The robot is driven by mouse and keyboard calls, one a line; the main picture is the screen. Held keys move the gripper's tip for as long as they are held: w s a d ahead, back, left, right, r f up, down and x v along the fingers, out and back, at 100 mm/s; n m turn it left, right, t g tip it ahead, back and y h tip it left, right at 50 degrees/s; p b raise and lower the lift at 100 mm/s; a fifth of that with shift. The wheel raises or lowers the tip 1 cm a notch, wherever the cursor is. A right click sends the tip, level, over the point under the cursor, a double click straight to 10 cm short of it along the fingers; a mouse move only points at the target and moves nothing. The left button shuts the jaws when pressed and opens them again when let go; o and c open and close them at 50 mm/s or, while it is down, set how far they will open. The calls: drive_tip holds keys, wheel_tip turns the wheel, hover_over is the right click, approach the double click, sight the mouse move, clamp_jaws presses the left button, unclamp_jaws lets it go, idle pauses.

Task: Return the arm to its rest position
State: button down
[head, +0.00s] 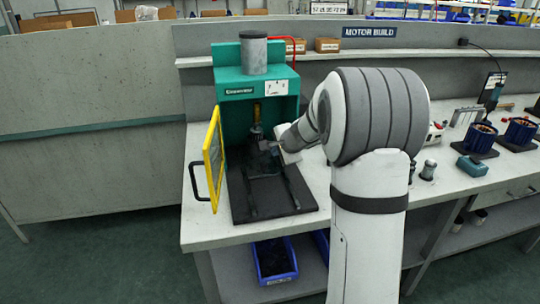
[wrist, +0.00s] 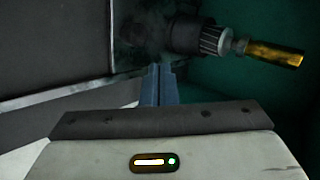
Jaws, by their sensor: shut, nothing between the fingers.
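My arm (head: 372,115) reaches over the bench from the right. My gripper (wrist: 157,72) is shut and empty in the wrist view, its fingertips together. In the head view the arm's end points into the green press (head: 235,110), and the fingertips are hard to make out there. Close ahead of the fingers in the wrist view is a dark cylindrical part with a ribbed collar (wrist: 209,40) and a brass-coloured rod (wrist: 273,54). I cannot tell whether the fingers touch it.
The press's yellow-framed door (head: 213,158) stands open at the left, with a black handle. The press's dark base plate (head: 245,205) lies on the grey bench. Blue motor parts (head: 480,138) and a teal block (head: 472,166) sit at the right. A blue bin (head: 275,262) is below.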

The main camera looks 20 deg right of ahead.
drive_tip(key=s+a+r+n+g+y+p, duration=0.1)
drive_tip(key=s+a+r+n+g+p, duration=0.25)
drive_tip(key=s, duration=0.55)
drive_tip(key=s+a+r+n+t+p, duration=0.1)
drive_tip(key=s+a+r+n+p, duration=0.1)
drive_tip(key=s+a+r+n, duration=0.45)
drive_tip(key=s+d+n+g+h+p, duration=0.2)
drive_tip(key=s+n+g+h+p, duration=0.1)
drive_tip(key=s, duration=1.9)
drive_tip(key=shift+r+n+g+p, duration=0.3)
drive_tip(key=shift+n+g+p, duration=0.25)
drive_tip(key=shift+n, duration=0.65)
